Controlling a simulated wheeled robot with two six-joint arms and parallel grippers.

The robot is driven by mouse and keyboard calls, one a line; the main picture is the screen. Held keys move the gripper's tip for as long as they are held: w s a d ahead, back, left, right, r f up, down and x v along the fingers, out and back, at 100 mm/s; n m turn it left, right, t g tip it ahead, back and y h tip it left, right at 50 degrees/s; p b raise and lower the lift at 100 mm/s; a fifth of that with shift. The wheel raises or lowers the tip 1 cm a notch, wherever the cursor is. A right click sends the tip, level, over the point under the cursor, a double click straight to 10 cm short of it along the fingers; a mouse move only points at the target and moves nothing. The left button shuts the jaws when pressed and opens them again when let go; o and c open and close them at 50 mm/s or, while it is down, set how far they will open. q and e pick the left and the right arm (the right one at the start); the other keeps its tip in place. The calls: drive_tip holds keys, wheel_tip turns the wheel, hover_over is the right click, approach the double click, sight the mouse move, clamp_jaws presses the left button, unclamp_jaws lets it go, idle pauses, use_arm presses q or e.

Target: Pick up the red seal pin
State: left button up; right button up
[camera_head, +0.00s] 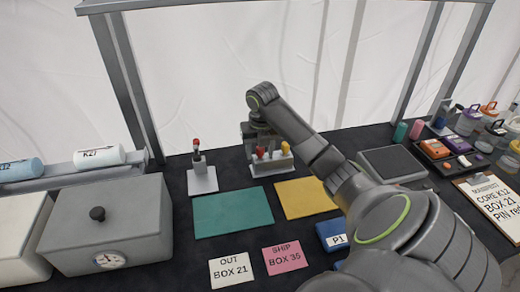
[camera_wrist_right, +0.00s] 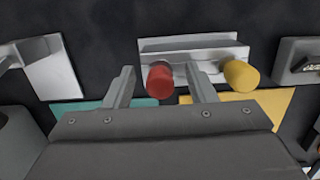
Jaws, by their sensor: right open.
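The red seal pin (camera_wrist_right: 160,80) stands in a small pale rack (camera_wrist_right: 193,44), beside a yellow pin (camera_wrist_right: 240,75). In the head view the red pin (camera_head: 260,152) shows just below my right gripper (camera_head: 255,138), with the yellow pin (camera_head: 285,147) to its right. In the wrist view my right gripper (camera_wrist_right: 158,70) is open, with one finger on each side of the red pin's head. I cannot tell whether the fingers touch it. My left gripper is not in view.
A stand with a red-topped piece (camera_head: 196,143) is left of the rack. A green mat (camera_head: 233,212) and a yellow mat (camera_head: 303,197) lie in front. A grey box with a gauge (camera_head: 108,222) is at left, a manifest clipboard (camera_head: 492,203) at right. A frame rises behind.

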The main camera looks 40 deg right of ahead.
drive_tip(key=c, duration=1)
drive_tip(key=shift+c, duration=0.2)
